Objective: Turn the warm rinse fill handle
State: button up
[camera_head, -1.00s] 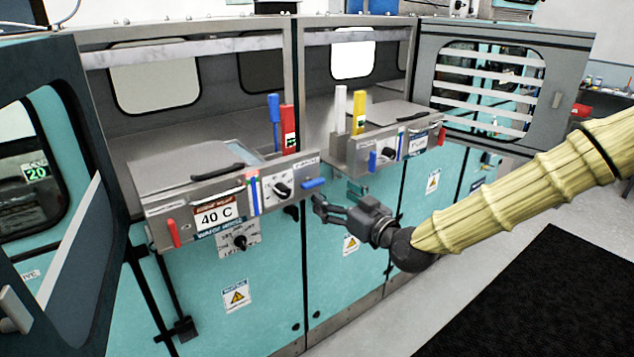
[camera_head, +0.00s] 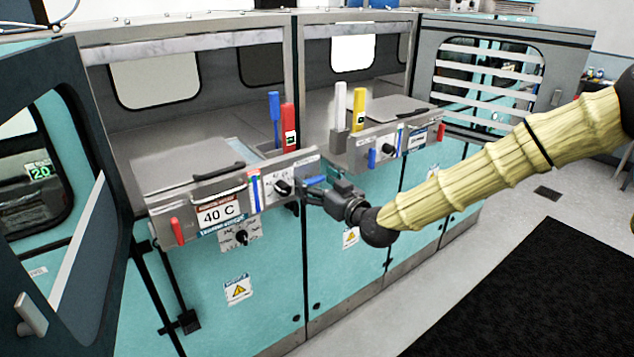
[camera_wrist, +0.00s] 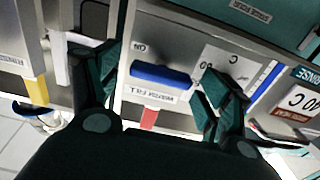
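The 40 C module (camera_head: 221,214) at the front left has a short blue handle (camera_head: 314,181) at the right end of its panel. In the wrist view the blue handle (camera_wrist: 160,75) lies between my two spread fingers, with a small upside-down label just below it that I cannot read surely. My gripper (camera_head: 308,191) is at that panel end, overlapping the handle in the head view. The fingers are open, with the left one apart from the handle and the right one close to its end. I cannot tell whether they touch it.
A black knob (camera_head: 282,187) sits left of the handle, and a red handle (camera_head: 178,231) is at the panel's left end. A second module with its own blue handle (camera_head: 372,157) stands to the right. Blue and red upright levers rise behind the first panel.

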jog(key=c, duration=0.8)
jog(key=shift+m+b, duration=0.3)
jog(key=shift+b, duration=0.05)
jog(key=m+b, duration=0.2)
jog(key=shift+f+m+b, duration=0.25)
jog(key=shift+m+b, duration=0.05)
jog(key=shift+b, duration=0.1)
jog(key=m+b, duration=0.5)
jog(key=m, duration=0.1)
jog(key=shift+w+d, duration=0.1)
jog(key=shift+d, duration=0.05)
jog(key=m+b, duration=0.3)
jog(key=m, duration=0.1)
jog(key=m+b, duration=0.3)
jog(key=m, duration=0.1)
jog(key=shift+m+b, duration=0.3)
jog(key=shift+b, duration=0.05)
jog(key=shift+r, duration=0.1)
